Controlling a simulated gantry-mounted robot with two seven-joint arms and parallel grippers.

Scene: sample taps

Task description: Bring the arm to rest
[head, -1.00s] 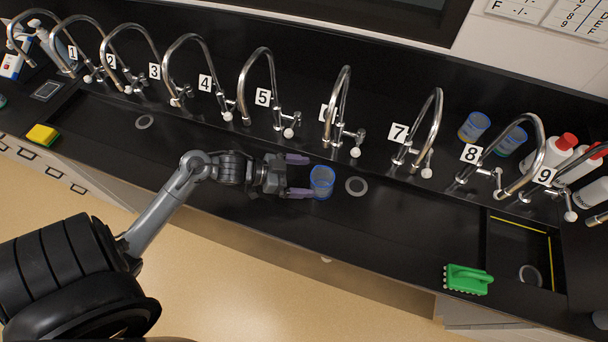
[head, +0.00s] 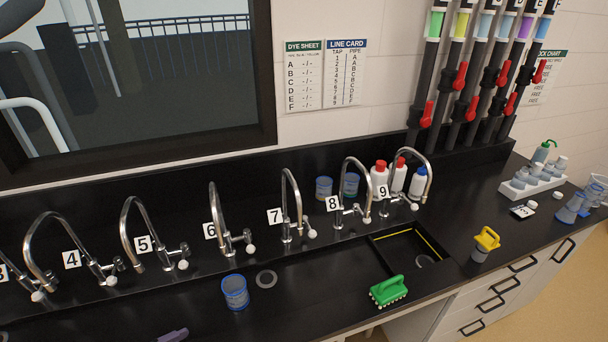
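Only one purple fingertip of my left gripper (head: 174,335) shows, at the bottom edge of the head view. The rest of that gripper and its arm are out of frame, so its opening cannot be seen. The fingertip is apart from a blue-rimmed clear cup (head: 235,292), to its lower left. The cup stands upright in the black sink trough, next to a grey drain ring (head: 266,279). My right gripper is not in view.
Numbered curved taps, such as tap 6 (head: 222,215), line the back of the counter. A green brush (head: 388,291) sits on the front edge. Two blue-rimmed cups (head: 324,189) (head: 350,185) and several bottles (head: 397,177) stand behind taps 8 and 9. A yellow-topped container (head: 485,245) stands at right.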

